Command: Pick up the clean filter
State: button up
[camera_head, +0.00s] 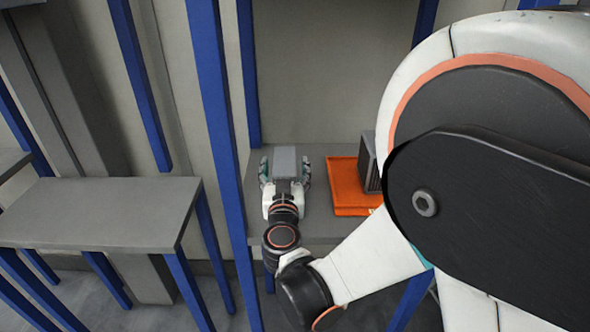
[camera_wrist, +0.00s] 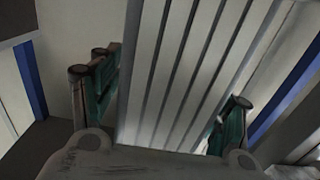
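A light grey ribbed filter (camera_wrist: 180,70) stands between the two fingers of my gripper (camera_wrist: 165,115) in the wrist view. Its ribbed face fills the middle of that view. In the head view, my gripper (camera_head: 285,175) reaches over the grey shelf with the grey filter block (camera_head: 285,160) between its fingers. The teal finger pads lie very close to both sides of the filter. Whether they press on it is not clear. The filter's lower part is hidden by the gripper.
An orange tray (camera_head: 345,187) lies on the shelf (camera_head: 318,225) to the right, with a dark ribbed block (camera_head: 370,165) on it, partly hidden by my arm. A blue post (camera_head: 215,95) stands just left of the shelf. A separate grey table (camera_head: 95,215) stands further left, its top empty.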

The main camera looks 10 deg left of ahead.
jog(key=shift+w, duration=0.1)
jog(key=c, duration=1.3)
